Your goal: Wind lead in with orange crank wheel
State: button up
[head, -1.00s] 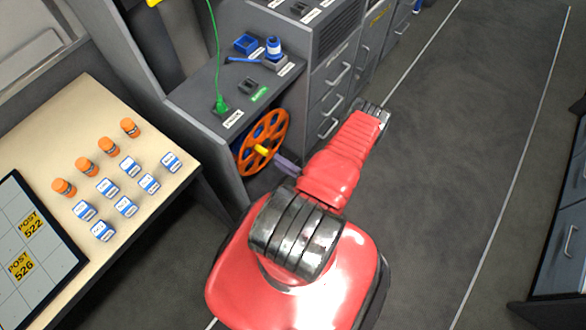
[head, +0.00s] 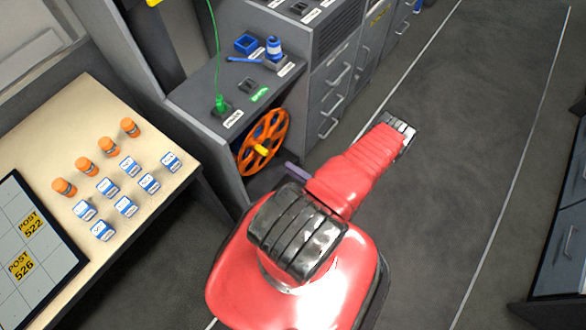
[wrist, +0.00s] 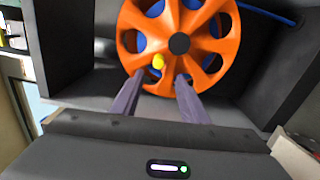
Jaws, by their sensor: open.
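The orange crank wheel (head: 264,142) stands upright in an open bay of the grey cabinet, with blue showing behind its holes. Its yellow handle (head: 261,150) sticks out near the lower part of the wheel. The wrist view shows the wheel (wrist: 212,52) ahead and the handle (wrist: 158,62) at its lower left. My gripper (wrist: 155,80) is open, its two purple fingers apart and pointing toward the wheel, with nothing between them. In the head view my gripper (head: 292,170) is apart from the handle, to its lower right. A green lead (head: 217,60) rises from a green plug (head: 221,104) on the cabinet top.
A pale table (head: 92,115) at left holds orange canisters (head: 108,146) and several blue-and-white boxes (head: 125,207). Drawers (head: 335,102) stand beyond the bay. The floor (head: 450,140) at right is clear.

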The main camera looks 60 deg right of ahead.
jog(key=a+r+n+g+y, duration=0.3)
jog(key=a+r+n+y, duration=0.3)
jog(key=a+n+y, duration=0.6)
jog(key=w+r+n+g+h, duration=0.1)
jog(key=w+r+n+g, duration=0.1)
jog(key=r+n+g, duration=0.9)
jog(key=w+r+n+g+h, duration=0.2)
jog(key=r+n+g, duration=0.2)
jog(key=r+n, duration=1.25)
jog(key=w+a+r+n+t+h, duration=0.1)
jog(key=w+a+r+n+h, duration=0.15)
jog(key=a+r+n, duration=0.4)
jog(key=w+a+r+n+h, duration=0.1)
jog(key=w+r+n+h, duration=0.2)
jog(key=r, duration=0.7)
jog(key=a+r+n+t, duration=0.4)
jog(key=a+r+n, duration=0.1)
jog(key=a+r, duration=0.6)
jog(key=shift+s+a+r+n+t+h, duration=0.15)
jog(key=shift+s+a+n+t+h, duration=0.3)
jog(key=shift+a, duration=0.45)
